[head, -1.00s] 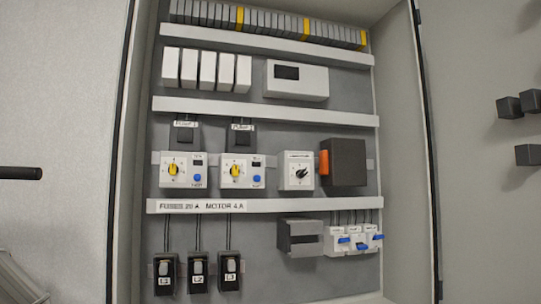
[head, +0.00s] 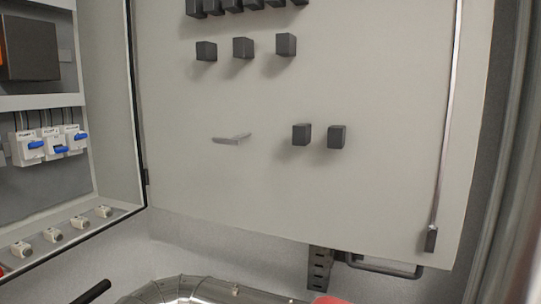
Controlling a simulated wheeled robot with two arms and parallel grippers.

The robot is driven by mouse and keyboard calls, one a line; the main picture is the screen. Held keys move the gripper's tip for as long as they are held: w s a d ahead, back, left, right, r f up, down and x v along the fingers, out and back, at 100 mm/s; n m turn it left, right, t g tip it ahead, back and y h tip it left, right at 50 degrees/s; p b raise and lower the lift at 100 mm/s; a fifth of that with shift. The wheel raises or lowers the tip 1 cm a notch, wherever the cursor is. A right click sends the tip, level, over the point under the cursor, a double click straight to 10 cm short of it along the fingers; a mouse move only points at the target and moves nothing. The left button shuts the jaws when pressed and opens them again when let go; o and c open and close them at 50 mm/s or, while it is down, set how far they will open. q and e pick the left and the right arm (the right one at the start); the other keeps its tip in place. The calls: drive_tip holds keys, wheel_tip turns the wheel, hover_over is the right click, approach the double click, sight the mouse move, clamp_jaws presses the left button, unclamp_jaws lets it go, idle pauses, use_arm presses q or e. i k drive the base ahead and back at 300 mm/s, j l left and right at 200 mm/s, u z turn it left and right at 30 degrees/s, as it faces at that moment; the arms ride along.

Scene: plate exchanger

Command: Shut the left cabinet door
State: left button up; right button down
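The left cabinet door is not in view in the head view now. The open grey cabinet (head: 114,112) shows only its right part, at the left of the picture. Its right door (head: 210,176) stands wide open and fills the middle, with its inner face toward me. No gripper of mine can be made out in the head view.
Dark blocks (head: 243,48) and a small latch (head: 232,139) sit on the right door. A metal rod (head: 447,120) runs down its free side. A shiny curved metal pipe (head: 190,291) lies below. A dark bar (head: 91,292) enters at the bottom left.

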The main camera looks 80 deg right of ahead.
sight(363, 117)
drive_tip(key=i+z, duration=0.1)
drive_tip(key=z, duration=0.35)
drive_tip(key=i+j+z, duration=0.1)
drive_tip(key=z, duration=0.35)
drive_tip(key=i+j+z, duration=0.1)
drive_tip(key=z, duration=0.35)
drive_tip(key=j+z, duration=0.1)
drive_tip(key=z, duration=0.35)
